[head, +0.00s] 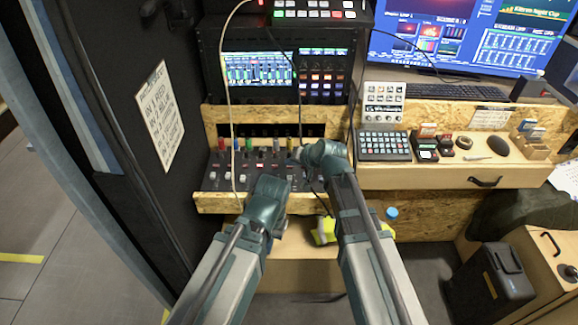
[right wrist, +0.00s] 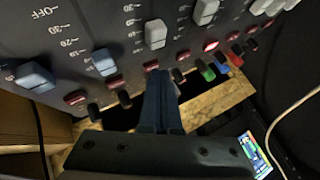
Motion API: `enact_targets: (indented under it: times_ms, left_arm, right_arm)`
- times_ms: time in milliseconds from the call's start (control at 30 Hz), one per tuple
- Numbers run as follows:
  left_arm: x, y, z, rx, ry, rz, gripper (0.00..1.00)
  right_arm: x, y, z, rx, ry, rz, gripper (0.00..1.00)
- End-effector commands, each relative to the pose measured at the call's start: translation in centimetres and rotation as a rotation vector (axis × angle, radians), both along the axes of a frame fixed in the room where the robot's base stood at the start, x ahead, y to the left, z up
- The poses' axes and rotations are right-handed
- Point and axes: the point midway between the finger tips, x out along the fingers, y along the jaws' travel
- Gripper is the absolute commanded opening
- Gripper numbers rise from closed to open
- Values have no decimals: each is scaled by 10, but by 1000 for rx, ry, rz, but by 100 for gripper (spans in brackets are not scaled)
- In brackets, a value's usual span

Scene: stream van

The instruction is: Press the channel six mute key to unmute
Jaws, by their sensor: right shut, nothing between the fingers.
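The mixer (head: 250,172) is a dark sloped panel with a row of faders, below the left screen in the head view. In the right wrist view its panel (right wrist: 70,20) appears turned round, with a row of small red keys beside the fader slots. One key (right wrist: 210,45) glows brighter than the others. Channel numbers are not readable. My right gripper (right wrist: 158,72) is shut and empty, its tips close by a dark red key (right wrist: 151,65); contact cannot be told. In the head view the right gripper (head: 300,155) is over the mixer's right part. My left gripper (head: 268,203) is over the front edge; its fingers are hidden.
A wooden ledge (head: 225,202) runs along the mixer's front. A cable (head: 229,95) hangs in front of the mixer. To the right, a desk holds a keypad (head: 384,146) and small items. A dark wall panel stands close on the left.

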Motion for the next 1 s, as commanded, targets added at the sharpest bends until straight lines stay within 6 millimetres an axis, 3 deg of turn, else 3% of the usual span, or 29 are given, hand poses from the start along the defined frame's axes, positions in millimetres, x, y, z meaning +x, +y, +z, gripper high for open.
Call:
enact_targets:
  times_ms: [467,833,1000]
  left_arm:
    - [0,0,15,0,0,0,0]
    - [0,0,16,0,0,0,0]
    - [0,0,28,0,0,0,0]
  right_arm:
    - [0,0,15,0,1,1,0]
    - [0,0,16,0,1,1,0]
    - [0,0,28,0,1,1,0]
